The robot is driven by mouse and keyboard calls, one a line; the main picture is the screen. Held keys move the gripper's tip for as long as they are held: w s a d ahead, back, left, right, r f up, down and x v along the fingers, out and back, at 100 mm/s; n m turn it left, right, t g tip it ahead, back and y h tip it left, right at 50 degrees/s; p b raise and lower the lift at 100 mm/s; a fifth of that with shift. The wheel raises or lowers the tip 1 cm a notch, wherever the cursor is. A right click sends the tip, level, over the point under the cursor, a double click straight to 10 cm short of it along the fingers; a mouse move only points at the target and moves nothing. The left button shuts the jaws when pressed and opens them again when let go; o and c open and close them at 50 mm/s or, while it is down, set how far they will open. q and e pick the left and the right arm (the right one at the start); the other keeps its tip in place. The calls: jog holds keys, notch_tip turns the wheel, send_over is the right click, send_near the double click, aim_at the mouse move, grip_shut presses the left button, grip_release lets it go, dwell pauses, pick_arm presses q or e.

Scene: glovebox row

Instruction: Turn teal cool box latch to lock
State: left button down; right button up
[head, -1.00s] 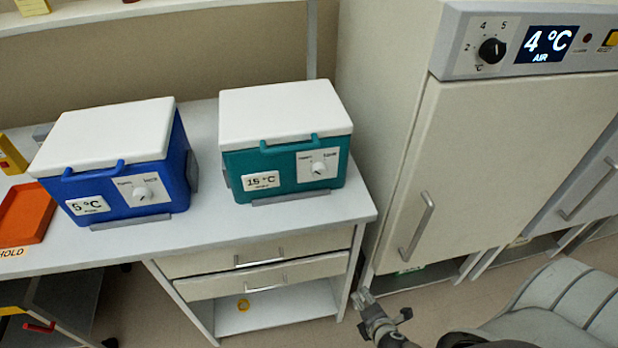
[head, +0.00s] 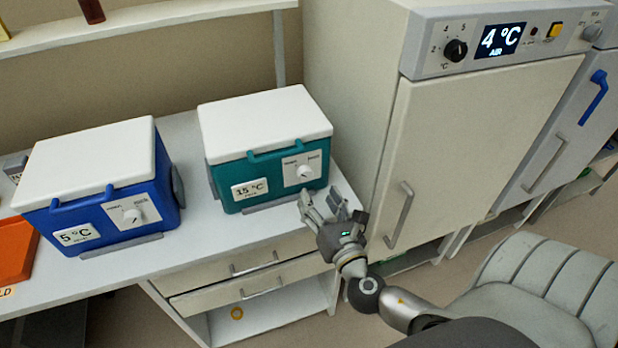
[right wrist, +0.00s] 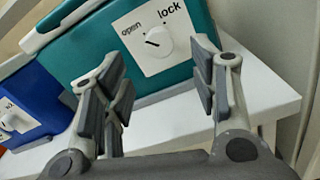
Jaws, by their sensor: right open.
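The teal cool box (head: 228,168) with a white lid stands on the bench, labelled 15 °C. Its latch, a white round knob (head: 304,171), sits on a white plate at the right of its front. In the right wrist view the knob (right wrist: 158,42) shows a dark mark, with "open" at upper left and "lock" at upper right. My right gripper (head: 326,200) is open and empty, in front of and below the knob. In the right wrist view its fingers (right wrist: 163,85) stand apart, with the knob beyond and between them, not touched. My left gripper is not in view.
A blue cool box (head: 100,220) labelled 5 °C stands left of the teal one. A fridge door with a handle (head: 400,214) is at the right. An orange tray (head: 14,250) lies at the left. Drawers (head: 250,282) are below the bench top.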

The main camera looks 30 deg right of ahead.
aim_at(307, 177)
jog(key=p+x, duration=0.1)
jog(key=x, duration=0.5)
jog(key=shift+w, duration=0.3)
jog(key=shift+c, duration=0.2)
jog(key=c, duration=1)
